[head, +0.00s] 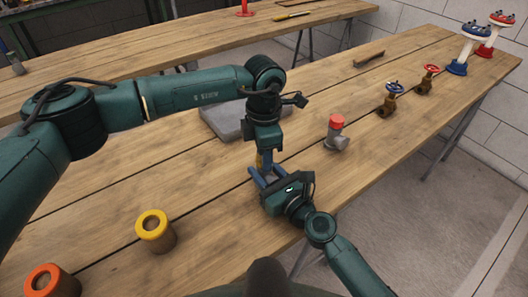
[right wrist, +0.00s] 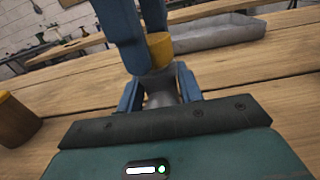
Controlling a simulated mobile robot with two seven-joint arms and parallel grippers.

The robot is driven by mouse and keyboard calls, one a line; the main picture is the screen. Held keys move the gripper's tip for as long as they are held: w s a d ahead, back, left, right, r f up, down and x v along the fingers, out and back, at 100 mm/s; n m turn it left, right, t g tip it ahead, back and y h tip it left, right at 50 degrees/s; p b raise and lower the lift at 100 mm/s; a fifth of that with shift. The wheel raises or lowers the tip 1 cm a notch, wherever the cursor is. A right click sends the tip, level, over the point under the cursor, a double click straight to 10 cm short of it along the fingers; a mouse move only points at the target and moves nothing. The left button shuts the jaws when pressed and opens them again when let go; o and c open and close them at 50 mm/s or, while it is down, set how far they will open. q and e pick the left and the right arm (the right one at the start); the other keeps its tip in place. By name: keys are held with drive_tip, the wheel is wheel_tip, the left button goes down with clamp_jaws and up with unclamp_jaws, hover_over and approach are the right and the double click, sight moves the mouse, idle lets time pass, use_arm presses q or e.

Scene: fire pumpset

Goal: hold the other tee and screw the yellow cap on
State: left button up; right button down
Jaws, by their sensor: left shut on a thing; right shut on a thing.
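The yellow cap shows in the right wrist view (right wrist: 160,46) directly on top of a grey tee (right wrist: 161,88). My left gripper (head: 264,160) points down from above and is shut on the yellow cap; its blue fingers also show in the right wrist view (right wrist: 132,40). My right gripper (head: 266,178) is low over the table and shut on the grey tee, with a blue finger on each side of it. I cannot tell how far the cap sits on the tee's thread. Another grey tee (head: 337,141) with a red cap (head: 337,121) stands to the right.
A grey tray (head: 226,128) lies behind my left gripper. Brown cylinders with a yellow ring (head: 153,224) and an orange ring (head: 47,280) stand at the front left. Valves with blue (head: 394,88) and red (head: 431,69) handwheels stand at the right. The wooden table (head: 200,190) is clear between.

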use_arm(q)
drive_tip(key=m, duration=0.6)
drive_tip(key=shift+m, duration=0.4)
drive_tip(key=m, duration=0.8)
drive_tip(key=o, duration=1.1)
drive_tip(key=shift+r, duration=2.25)
drive_tip(key=shift+c, duration=0.6)
